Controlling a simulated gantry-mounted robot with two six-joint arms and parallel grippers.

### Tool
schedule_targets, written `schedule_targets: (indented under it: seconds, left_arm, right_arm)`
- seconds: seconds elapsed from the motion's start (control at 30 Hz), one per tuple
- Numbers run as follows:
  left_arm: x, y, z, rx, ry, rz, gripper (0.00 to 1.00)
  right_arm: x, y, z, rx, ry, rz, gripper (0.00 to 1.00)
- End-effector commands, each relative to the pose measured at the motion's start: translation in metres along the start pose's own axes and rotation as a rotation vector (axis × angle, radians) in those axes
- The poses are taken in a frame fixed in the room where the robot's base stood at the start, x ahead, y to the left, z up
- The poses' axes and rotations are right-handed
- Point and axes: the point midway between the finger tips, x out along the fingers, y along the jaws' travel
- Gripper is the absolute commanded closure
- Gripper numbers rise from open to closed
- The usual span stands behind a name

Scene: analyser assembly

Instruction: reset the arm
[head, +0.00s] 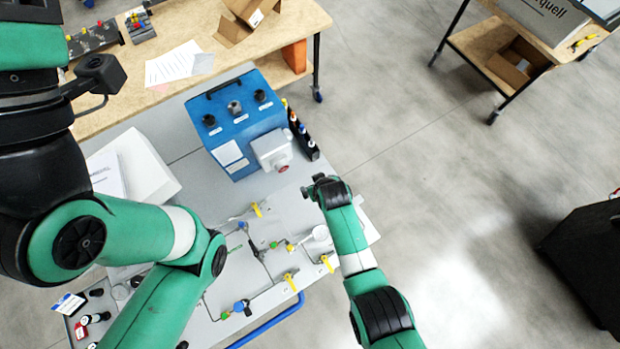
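My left arm (130,235) is green and black. It comes in from the left, bends at the right and runs down out of the bottom edge; its gripper is not in view. My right arm (347,235) rises from the bottom right over the right side of the grey bench. The dark end of the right arm, with my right gripper (309,191), is small and points left, just below the blue analyser box (238,125). The fingers are too small to tell open from shut. I see nothing held there.
The grey bench (215,290) carries thin tubing with yellow valves (290,282), a white box (145,165) and a black rack of bottles (303,135). A wooden table (150,105) stands behind. A shelf cart (475,50) and a black case (590,250) stand right. Floor between is clear.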

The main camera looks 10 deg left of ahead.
Motion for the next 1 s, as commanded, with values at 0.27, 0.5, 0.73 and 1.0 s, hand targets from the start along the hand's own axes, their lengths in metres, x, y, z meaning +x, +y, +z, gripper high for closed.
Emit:
schedule_targets:
  seconds: [0.27,0.5,0.73,1.0]
  left_arm:
    - [0.000,0.000,0.000,0.000,0.000,0.000,0.50]
    - [0.000,0.000,0.000,0.000,0.000,0.000,0.50]
    - [0.000,0.000,0.000,0.000,0.000,0.000,0.50]
    - [0.000,0.000,0.000,0.000,0.000,0.000,0.50]
  right_arm:
    - [0.000,0.000,-0.001,0.000,0.001,0.000,0.00]
    - [0.000,0.000,0.000,0.000,0.001,0.000,0.00]
    - [-0.016,0.051,-0.024,0.071,0.060,0.050,0.00]
    - [-0.157,0.162,-0.162,0.165,0.509,0.220,0.00]
